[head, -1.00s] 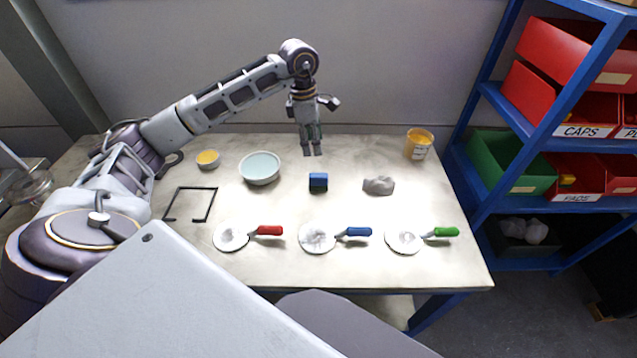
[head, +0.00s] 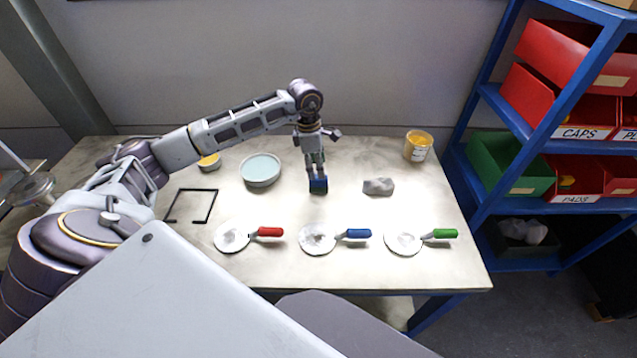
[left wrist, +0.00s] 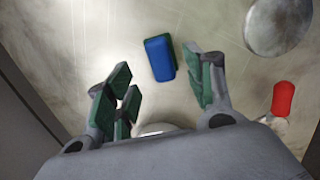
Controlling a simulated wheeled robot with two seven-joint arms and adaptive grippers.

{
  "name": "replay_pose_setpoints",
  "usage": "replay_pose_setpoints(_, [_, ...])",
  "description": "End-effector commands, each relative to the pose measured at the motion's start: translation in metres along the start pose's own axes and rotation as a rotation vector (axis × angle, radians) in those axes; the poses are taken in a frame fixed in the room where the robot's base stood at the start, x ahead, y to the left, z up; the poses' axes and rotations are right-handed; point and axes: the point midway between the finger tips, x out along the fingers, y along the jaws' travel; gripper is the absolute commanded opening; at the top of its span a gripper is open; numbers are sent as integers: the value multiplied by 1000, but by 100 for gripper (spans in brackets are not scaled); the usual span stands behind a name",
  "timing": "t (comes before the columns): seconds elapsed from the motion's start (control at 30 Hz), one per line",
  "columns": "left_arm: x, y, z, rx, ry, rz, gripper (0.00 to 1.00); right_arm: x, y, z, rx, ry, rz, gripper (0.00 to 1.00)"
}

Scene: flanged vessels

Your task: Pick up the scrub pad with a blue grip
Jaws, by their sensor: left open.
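The scrub pad with a blue grip (head: 318,187) lies on the table near its middle, a small block with a blue top and a dark green side. It also shows in the left wrist view (left wrist: 159,58), lying between the fingers and toward their tips. My left gripper (head: 317,178) is open and low over the pad, its green-padded fingers on either side of it in the left wrist view (left wrist: 157,70). The head view hides part of the pad behind the fingers, and contact cannot be told. My right gripper is not in view.
Three white discs with red (head: 268,232), blue (head: 358,234) and green (head: 446,233) handles lie along the front.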

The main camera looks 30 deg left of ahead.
Motion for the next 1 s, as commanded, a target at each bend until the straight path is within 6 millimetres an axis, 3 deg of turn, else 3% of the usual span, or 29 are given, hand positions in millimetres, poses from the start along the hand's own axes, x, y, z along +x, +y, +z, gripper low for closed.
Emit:
replay_pose_setpoints(0.47, [5,0,0,0,0,0,54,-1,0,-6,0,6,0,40])
replay_pose_setpoints(1.0, [52,-1,1,-1,0,0,54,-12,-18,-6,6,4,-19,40])
